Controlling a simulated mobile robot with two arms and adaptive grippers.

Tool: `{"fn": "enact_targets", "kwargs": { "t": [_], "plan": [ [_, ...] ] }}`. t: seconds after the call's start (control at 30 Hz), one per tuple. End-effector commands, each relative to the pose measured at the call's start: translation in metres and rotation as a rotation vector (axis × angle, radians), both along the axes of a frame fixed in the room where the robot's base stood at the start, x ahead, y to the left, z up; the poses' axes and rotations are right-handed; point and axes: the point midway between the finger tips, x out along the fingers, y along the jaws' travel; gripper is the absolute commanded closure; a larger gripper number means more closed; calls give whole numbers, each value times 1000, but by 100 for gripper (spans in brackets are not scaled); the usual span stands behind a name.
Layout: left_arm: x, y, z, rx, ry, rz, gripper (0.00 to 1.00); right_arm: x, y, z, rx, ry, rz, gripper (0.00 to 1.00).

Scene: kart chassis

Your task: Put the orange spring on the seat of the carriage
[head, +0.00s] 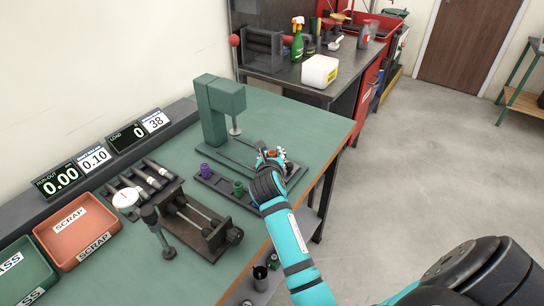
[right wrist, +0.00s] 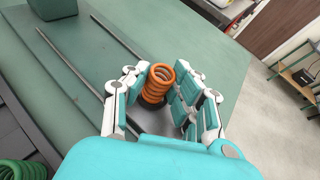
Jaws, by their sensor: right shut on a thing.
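The orange spring (right wrist: 160,80) stands roughly upright between the fingers of my right gripper (right wrist: 164,86), which is shut on it. Its lower end meets a dark round part (right wrist: 151,101); whether that is the seat of the carriage I cannot tell. In the head view my right gripper (head: 271,158) is over the near end of the rails in front of the green press (head: 222,112). There it covers most of the spring and whatever is below. The carriage is not clearly visible. My left gripper is out of view.
A dark rack (head: 220,185) with a purple spring (head: 204,170) and a green spring (head: 238,187) lies left of my right gripper. A dark fixture (head: 195,223) and red scrap tray (head: 75,232) are further left. The bench edge is close on the right.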

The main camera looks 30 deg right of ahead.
Motion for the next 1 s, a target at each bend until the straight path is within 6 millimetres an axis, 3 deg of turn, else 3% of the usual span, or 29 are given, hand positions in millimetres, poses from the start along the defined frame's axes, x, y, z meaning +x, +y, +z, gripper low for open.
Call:
{"fn": "enact_targets", "kwargs": {
  "t": [0.13, 0.17, 0.23, 0.57, 1.0],
  "plan": [
    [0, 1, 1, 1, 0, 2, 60, 0, 0, -2, -1, 1, 1, 100],
    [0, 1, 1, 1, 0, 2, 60, 0, 0, -3, 0, 1, 0, 75],
    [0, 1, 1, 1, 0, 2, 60, 0, 0, -2, 0, 0, 0, 66],
    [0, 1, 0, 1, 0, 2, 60, -1, 1, 1, 0, -1, 0, 66],
    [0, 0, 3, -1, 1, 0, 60, -64, 47, 33, 1, -1, 0, 66]
  ]
}}
